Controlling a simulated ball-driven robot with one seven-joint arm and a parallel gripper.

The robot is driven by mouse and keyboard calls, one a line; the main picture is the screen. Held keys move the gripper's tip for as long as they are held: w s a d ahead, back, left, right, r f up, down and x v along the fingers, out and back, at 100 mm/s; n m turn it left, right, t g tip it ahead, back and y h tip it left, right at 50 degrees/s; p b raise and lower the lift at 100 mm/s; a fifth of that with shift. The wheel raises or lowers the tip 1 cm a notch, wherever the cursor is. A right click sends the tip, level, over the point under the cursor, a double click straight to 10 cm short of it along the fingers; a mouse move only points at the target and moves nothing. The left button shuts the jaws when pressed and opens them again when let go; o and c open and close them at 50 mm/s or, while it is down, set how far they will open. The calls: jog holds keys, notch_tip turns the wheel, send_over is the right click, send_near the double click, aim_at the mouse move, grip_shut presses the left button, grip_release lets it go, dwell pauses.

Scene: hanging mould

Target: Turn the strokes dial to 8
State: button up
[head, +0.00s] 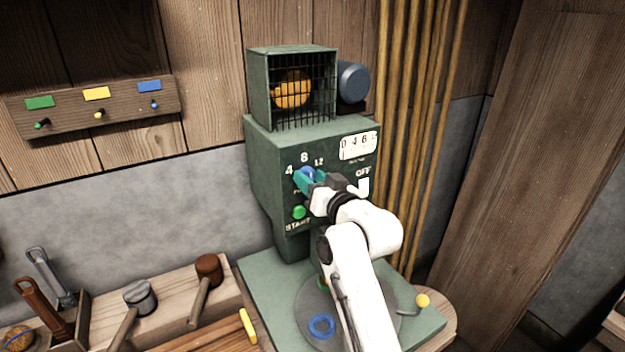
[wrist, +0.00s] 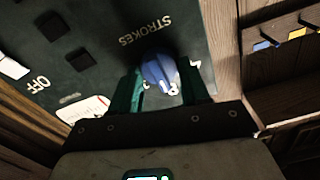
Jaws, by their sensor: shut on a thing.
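The blue strokes dial (head: 307,172) is on the front of the green machine (head: 262,155), with 4 to its left, what looks like 8 above and 12 to its upper right. My gripper (head: 311,180) reaches it from the lower right and is shut on it. In the wrist view the dial (wrist: 158,72) sits between the two teal fingers of my gripper (wrist: 162,88), beside the word STROKES. The fingers cover part of the dial and its scale, and I cannot tell which number it points to.
A green start button (head: 299,212) is below the dial, and a white OFF switch (head: 364,186) is to the right. A caged orange wheel (head: 291,90) is on top. Mallets (head: 139,297) lie at lower left. A yellow-knobbed crank (head: 422,300) is at lower right.

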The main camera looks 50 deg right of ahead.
jog(key=o, duration=1.1)
jog(key=shift+c, duration=0.2)
jog(key=b+v, duration=0.2)
jog(key=v, duration=0.8)
jog(key=shift+s, duration=0.35)
jog(key=shift+a, duration=0.1)
